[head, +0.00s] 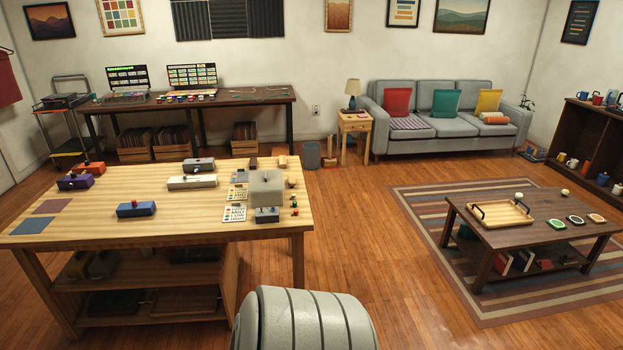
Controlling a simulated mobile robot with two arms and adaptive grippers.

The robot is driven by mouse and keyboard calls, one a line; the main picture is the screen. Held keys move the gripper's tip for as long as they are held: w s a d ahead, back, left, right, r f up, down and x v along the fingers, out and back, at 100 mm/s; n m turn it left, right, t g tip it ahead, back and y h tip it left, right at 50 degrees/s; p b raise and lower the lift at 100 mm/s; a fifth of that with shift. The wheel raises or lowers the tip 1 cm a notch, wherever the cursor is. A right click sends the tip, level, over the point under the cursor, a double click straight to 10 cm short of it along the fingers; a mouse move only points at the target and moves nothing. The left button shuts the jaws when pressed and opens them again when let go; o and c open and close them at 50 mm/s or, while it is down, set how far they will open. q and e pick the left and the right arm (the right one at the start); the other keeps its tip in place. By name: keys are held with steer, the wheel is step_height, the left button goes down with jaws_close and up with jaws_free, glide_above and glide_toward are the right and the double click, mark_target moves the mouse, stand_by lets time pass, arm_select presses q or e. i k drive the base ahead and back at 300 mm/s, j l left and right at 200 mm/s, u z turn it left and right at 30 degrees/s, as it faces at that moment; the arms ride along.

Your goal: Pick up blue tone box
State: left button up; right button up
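A blue tone box (136,209) with small knobs on top lies near the front middle of the wooden workbench (180,231). Its knob details are too small to tell. A purple-blue box (75,182) with a red knob lies farther left on the same bench. A smaller blue-grey box (266,215) stands near the right front, by a grey block. Neither of my grippers is in view, so nothing shows between the blue box and a gripper.
A red box (89,168), a white box (192,182) and a grey box (198,164) stand farther back. Flat purple (52,206) and blue (31,225) mats lie at left. Printed cards (234,214) and a grey block (267,188) occupy the right side. Bench space around the blue box is clear.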

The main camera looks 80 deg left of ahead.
mark_target(145, 208)
steer(key=u, duration=3.75)
steer(key=i+l, duration=0.1)
steer(key=i, duration=0.7)
steer(key=i+l, duration=0.1)
steer(key=i, duration=0.7)
